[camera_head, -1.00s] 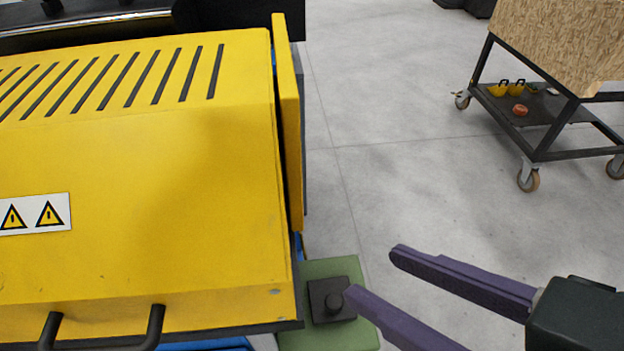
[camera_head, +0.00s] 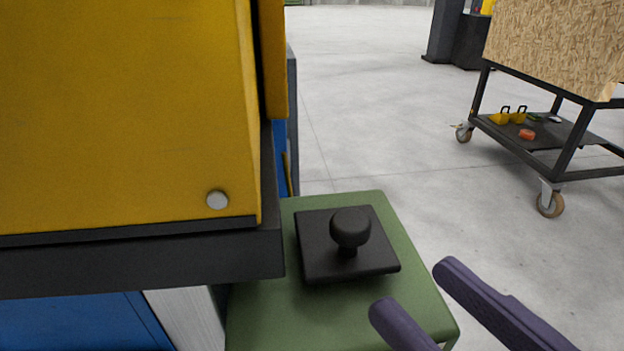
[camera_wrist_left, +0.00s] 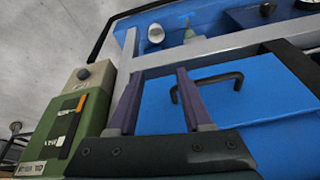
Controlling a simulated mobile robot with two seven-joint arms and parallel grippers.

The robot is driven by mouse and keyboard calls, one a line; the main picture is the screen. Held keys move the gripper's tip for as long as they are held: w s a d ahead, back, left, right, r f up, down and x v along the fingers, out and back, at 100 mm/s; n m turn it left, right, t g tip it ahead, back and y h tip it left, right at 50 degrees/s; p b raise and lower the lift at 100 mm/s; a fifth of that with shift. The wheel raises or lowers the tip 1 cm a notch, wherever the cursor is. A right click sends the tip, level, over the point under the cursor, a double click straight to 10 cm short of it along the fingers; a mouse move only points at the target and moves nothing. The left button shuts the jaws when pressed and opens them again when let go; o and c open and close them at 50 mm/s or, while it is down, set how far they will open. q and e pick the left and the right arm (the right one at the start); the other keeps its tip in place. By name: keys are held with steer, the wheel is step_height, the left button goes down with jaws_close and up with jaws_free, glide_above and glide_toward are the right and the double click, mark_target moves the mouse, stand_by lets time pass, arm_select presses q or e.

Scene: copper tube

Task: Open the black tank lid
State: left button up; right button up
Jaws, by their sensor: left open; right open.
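The black square tank lid (camera_head: 312,258) with its round black knob (camera_head: 350,228) lies flat on top of the green tank (camera_head: 290,315). My right gripper (camera_head: 415,289) is open and empty, its purple fingers to the right of and nearer than the lid, apart from the knob. My left gripper (camera_wrist_left: 159,73) is open and empty, pointing at the blue machine front (camera_wrist_left: 225,120), to the right of the tank.
The yellow machine housing (camera_head: 120,110) with a dark lower edge stands close at the tank's left. A black handle (camera_wrist_left: 206,78) is on the blue front. A wheeled cart (camera_head: 540,155) stands at the back right. The grey floor between is clear.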

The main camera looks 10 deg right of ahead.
mark_target(363, 236)
steer(key=x, duration=0.8)
steer(key=shift+w+a+r, duration=0.1)
steer(key=shift+w, duration=0.1)
steer(key=shift+c, duration=0.2)
jaws_close()
stand_by(0.8)
